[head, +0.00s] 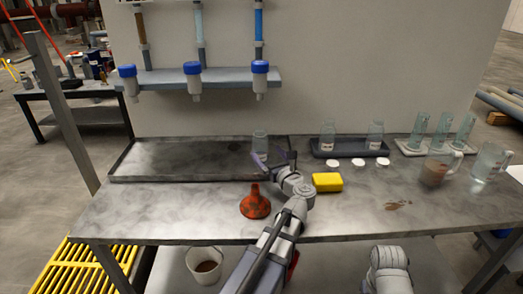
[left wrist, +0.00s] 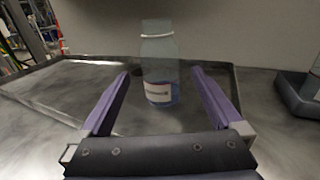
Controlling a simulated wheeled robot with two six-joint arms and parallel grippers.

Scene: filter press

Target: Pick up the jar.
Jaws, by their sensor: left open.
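A clear glass jar (head: 260,142) with a white label stands upright at the right part of the shallow metal tray (head: 130,170). In the left wrist view the jar (left wrist: 159,66) shows a pale ring at its neck and a bluish tint low down. My left gripper (head: 272,160) is open, its purple fingers pointing at the jar. In the left wrist view the fingers (left wrist: 162,74) lie on either side of the jar's lower part, with gaps visible on both sides. Whether the jar is fully between them in depth is unclear. My right gripper is not visible.
Two similar jars (head: 328,138) stand on a dark tray (head: 318,153) to the right, with white lids (head: 332,163) in front. Glass cylinders (head: 442,131) and pitchers (head: 489,162) stand far right.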

